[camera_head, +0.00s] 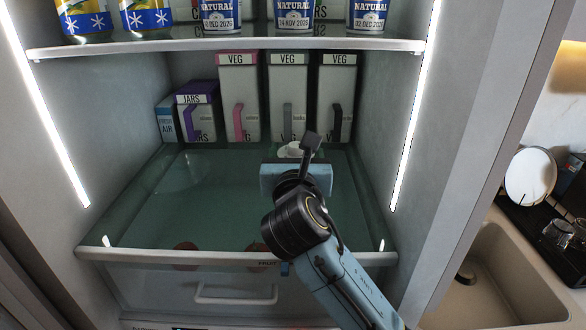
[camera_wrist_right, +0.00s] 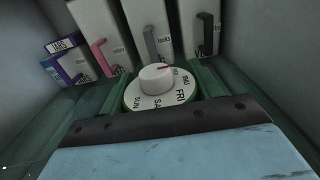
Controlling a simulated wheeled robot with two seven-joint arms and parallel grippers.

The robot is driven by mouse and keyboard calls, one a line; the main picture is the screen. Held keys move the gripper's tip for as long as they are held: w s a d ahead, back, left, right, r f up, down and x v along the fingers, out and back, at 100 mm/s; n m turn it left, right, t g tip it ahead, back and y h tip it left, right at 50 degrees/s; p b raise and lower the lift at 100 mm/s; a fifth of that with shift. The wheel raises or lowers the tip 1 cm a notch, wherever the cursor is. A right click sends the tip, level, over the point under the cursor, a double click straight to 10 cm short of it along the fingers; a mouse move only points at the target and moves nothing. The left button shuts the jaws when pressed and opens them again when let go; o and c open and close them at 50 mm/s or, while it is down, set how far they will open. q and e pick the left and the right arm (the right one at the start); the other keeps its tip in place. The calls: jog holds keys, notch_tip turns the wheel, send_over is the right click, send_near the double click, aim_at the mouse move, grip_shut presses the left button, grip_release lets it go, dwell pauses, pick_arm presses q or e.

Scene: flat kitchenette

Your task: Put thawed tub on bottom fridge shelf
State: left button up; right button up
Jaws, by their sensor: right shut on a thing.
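The tub (camera_wrist_right: 155,101) shows in the right wrist view as a round lid with a white knob and a ring of day names, such as FRI and SUN. In the head view only a small white part of the tub (camera_head: 291,150) shows beyond my gripper. My right gripper (camera_head: 295,167) is shut on the tub, inside the open fridge, over the bottom glass shelf (camera_head: 215,205). The tub's lower part is hidden, so I cannot tell if it touches the shelf. My left gripper is not in view.
Several upright boxes stand behind, including a VEG box (camera_head: 238,95) and a JARS box (camera_head: 198,115). An upper shelf (camera_head: 230,44) holds cans and tubs. A drawer (camera_head: 220,285) lies below. The shelf's left part is clear. A sink (camera_head: 500,285) is outside right.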

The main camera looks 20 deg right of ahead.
jog(key=shift+w, duration=0.1)
dwell(0.3)
jog(key=o, duration=1.2)
jog(key=shift+f, duration=0.2)
